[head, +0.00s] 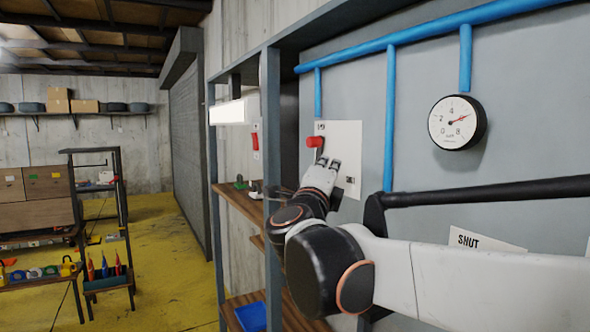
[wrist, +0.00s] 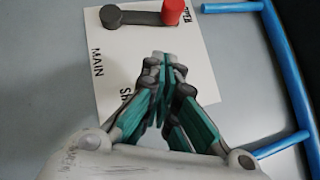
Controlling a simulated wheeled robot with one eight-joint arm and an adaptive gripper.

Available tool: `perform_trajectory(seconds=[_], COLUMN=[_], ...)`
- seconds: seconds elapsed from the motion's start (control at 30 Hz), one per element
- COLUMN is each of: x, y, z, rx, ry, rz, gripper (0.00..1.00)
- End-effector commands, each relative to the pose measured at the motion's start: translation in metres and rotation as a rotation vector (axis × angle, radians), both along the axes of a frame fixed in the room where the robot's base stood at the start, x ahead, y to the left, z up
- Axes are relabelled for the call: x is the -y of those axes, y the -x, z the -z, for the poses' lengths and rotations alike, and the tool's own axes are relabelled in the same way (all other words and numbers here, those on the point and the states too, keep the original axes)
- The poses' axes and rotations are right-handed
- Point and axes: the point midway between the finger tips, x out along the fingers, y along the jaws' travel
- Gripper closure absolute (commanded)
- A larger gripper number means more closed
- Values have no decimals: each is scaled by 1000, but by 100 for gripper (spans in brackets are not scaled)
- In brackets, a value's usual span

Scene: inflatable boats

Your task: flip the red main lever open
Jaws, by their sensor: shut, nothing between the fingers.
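The main lever is a dark grey bar with a red knob at one end. In the head view the red knob (head: 316,142) shows at the upper left of a white plate (head: 340,155) on the grey panel. In the wrist view the red knob (wrist: 173,11) is at the top, and the grey bar (wrist: 140,17) runs left from it across the plate marked MAIN (wrist: 110,85). My gripper (head: 333,163) is in front of the plate, below and right of the knob. In the wrist view its fingers (wrist: 160,60) are together and empty, apart from the lever.
Blue pipes (head: 390,120) run over the panel around the plate, and one is near my gripper's right side in the wrist view (wrist: 288,75). A round gauge (head: 457,122) and a SHUT sign (head: 485,243) are to the right. Wooden shelves (head: 240,205) stand left.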

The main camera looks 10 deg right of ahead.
Motion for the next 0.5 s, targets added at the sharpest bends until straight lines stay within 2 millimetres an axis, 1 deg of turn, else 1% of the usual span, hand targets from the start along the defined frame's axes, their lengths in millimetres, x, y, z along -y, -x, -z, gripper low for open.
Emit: perform_trajectory(seconds=[0.03, 0.17, 0.2, 0.33, 0.5], x=[7, 17, 12, 7, 4], y=[-9, -30, -35, -50, -59], z=[-5, -12, -15, -21, -24], rx=[0, 0, 1, 0, 0], ry=[0, 1, 2, 1, 1], rz=[4, 3, 0, -1, -1], gripper=[100, 100, 100, 100, 100])
